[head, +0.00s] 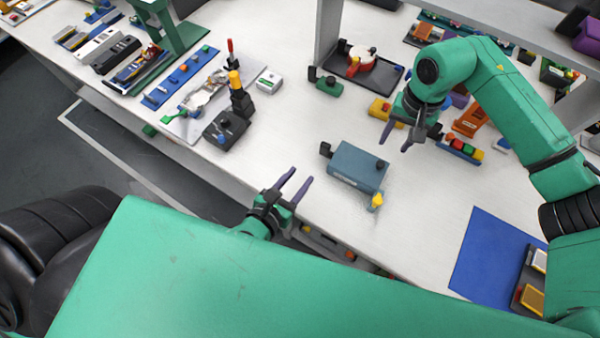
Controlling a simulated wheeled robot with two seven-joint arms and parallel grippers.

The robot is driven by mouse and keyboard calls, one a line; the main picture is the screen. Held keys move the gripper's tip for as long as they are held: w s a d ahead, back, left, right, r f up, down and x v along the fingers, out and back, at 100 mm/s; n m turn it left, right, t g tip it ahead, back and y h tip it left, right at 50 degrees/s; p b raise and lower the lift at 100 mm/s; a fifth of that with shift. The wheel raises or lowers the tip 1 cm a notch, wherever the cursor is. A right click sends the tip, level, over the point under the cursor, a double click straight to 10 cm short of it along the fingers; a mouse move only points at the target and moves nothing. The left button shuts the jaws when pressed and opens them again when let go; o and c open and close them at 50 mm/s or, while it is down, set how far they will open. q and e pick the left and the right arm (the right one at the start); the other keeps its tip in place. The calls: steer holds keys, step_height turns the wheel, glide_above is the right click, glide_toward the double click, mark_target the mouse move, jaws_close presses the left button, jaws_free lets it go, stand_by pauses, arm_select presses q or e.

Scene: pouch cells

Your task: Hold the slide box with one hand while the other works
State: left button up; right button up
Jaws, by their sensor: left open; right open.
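A blue-grey box (357,168), which I take to be the slide box, sits on the white table with a black knob on top, a black part at its left and a yellow piece at its front right corner. My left gripper (296,182) is open and empty near the table's front edge, to the left of the box and apart from it. My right gripper (396,138) is open and empty above the table, up and to the right of the box. No slides show; the inside of the box is hidden.
A black device with a yellow-topped post (236,92) stands left of the box. A blue mat (492,252) lies at the right front. White table is clear right of the box.

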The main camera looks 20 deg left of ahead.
mark_target(324, 147)
arm_select(q)
steer(key=x, duration=1.4)
steer(key=shift+w+d, duration=0.1)
steer(key=shift+w, duration=0.2)
jaws_close()
